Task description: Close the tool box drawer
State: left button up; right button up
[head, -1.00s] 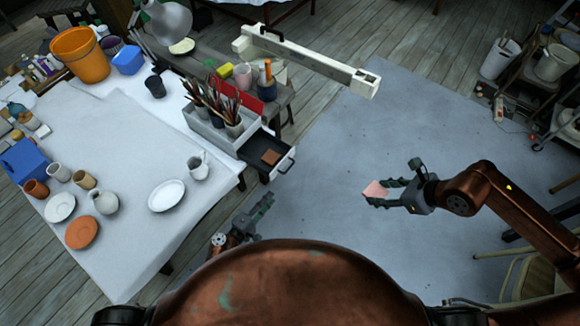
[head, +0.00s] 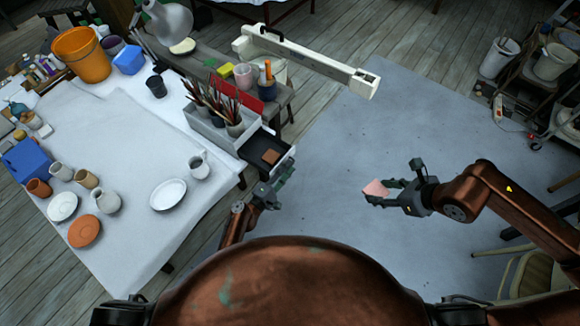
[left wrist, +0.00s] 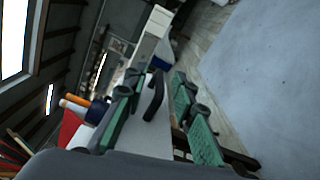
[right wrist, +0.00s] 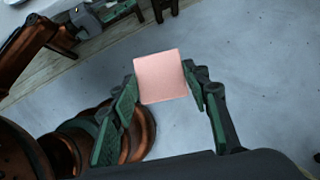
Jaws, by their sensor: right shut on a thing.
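The tool box (head: 206,124) is a grey box at the table's right edge with brushes standing in it. Its dark drawer (head: 284,149) is pulled out and a brown square piece (head: 270,156) lies inside. My left gripper (head: 280,176) is close to the drawer's front. My right gripper (head: 383,192) is shut on a pink square tile (right wrist: 160,77), held over the floor away from the drawer.
The table (head: 130,140) holds a white jug (head: 199,167), plates, cups and a blue box (head: 29,161) left of the tool box. Floor (head: 335,145) right of the drawer is clear.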

pick_arm(q)
jog(key=shift+w+d, duration=0.4)
jog(key=shift+w, duration=0.2)
jog(key=shift+c, duration=0.3)
grip_shut()
jog(key=shift+f, duration=0.1)
